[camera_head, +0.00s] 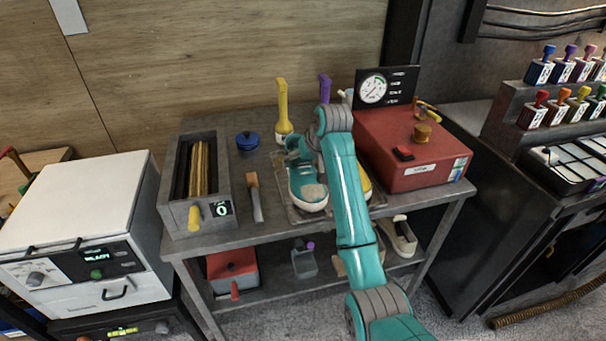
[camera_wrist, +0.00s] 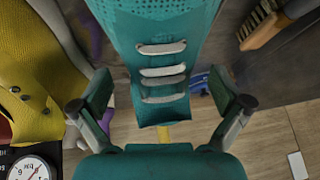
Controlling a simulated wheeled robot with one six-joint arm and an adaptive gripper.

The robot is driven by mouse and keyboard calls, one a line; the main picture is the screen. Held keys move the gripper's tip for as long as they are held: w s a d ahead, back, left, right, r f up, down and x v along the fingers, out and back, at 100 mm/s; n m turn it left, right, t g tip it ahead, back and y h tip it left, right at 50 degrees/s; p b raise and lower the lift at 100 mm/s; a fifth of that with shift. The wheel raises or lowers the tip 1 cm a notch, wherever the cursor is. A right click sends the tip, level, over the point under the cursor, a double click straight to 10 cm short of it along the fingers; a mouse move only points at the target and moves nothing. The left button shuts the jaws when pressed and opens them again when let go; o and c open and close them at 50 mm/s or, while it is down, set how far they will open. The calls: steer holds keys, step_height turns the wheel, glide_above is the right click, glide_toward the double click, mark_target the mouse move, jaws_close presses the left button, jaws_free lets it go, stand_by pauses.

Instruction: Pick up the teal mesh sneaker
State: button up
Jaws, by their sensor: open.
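The teal mesh sneaker (camera_head: 307,187) stands on a tray on the grey bench in the head view, its pale toe toward the front. In the wrist view the teal sneaker (camera_wrist: 160,38) shows close up, with its white laces between the two fingers. My gripper (camera_wrist: 163,97) is open, one finger on each side of the shoe, and I cannot tell whether they touch it. In the head view my gripper (camera_head: 296,147) is at the rear of the shoe, partly hidden by my arm.
A yellow shoe (camera_head: 364,188) stands right beside the teal one, mostly behind my arm. A red box with a gauge (camera_head: 412,150) is to the right. A brush (camera_head: 255,198) and a grey bin (camera_head: 167,190) are to the left. Yellow (camera_head: 282,110) and purple (camera_head: 325,90) bottles stand behind.

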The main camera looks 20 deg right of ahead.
steer(key=shift+w+f, duration=0.25)
steer(key=shift+f, duration=0.15)
steer(key=c, duration=1.5)
steer(key=shift+o, duration=0.2)
steer(key=shift+r, duration=0.15)
